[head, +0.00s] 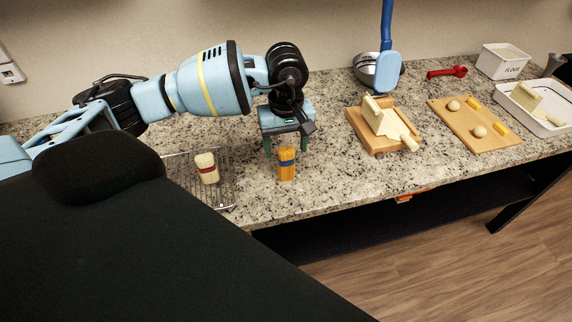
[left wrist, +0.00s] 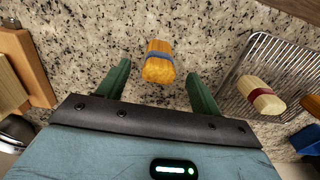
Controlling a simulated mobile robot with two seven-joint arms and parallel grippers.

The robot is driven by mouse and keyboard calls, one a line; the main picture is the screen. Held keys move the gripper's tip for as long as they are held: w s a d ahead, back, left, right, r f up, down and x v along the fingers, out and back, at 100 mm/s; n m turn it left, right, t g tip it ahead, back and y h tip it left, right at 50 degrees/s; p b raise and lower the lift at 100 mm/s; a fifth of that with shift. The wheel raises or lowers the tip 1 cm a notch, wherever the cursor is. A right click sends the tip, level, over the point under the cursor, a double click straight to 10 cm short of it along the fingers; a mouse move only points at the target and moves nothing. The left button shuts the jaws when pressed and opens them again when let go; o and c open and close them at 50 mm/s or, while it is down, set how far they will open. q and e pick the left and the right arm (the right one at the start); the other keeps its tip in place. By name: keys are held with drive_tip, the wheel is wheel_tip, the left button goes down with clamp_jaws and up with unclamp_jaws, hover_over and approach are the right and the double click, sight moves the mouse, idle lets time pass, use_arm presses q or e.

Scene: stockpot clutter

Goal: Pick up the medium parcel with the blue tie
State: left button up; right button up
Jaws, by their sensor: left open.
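The parcel with the blue tie (head: 286,164) is an orange-yellow bundle with a blue band round its middle, on the speckled counter. In the left wrist view the parcel (left wrist: 158,62) lies just beyond and between the fingertips. My left gripper (head: 286,151) points down above it, with its two green fingers apart and empty. The fingers (left wrist: 158,76) show a gap on each side of the parcel. I cannot tell how far the fingertips are above the counter. My right gripper is not in view.
A pale parcel with a red tie (head: 206,168) lies on a wire rack (head: 226,190) to the left. A wooden board (head: 371,138) with a pale block stands to the right. Bare counter (head: 325,180) lies between. The counter's front edge is close.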

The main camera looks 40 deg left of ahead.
sight(286, 164)
use_arm(q)
drive_tip(key=shift+w+a+f, duration=0.1)
drive_tip(key=shift+f, duration=2.25)
drive_tip(key=c, duration=1.1)
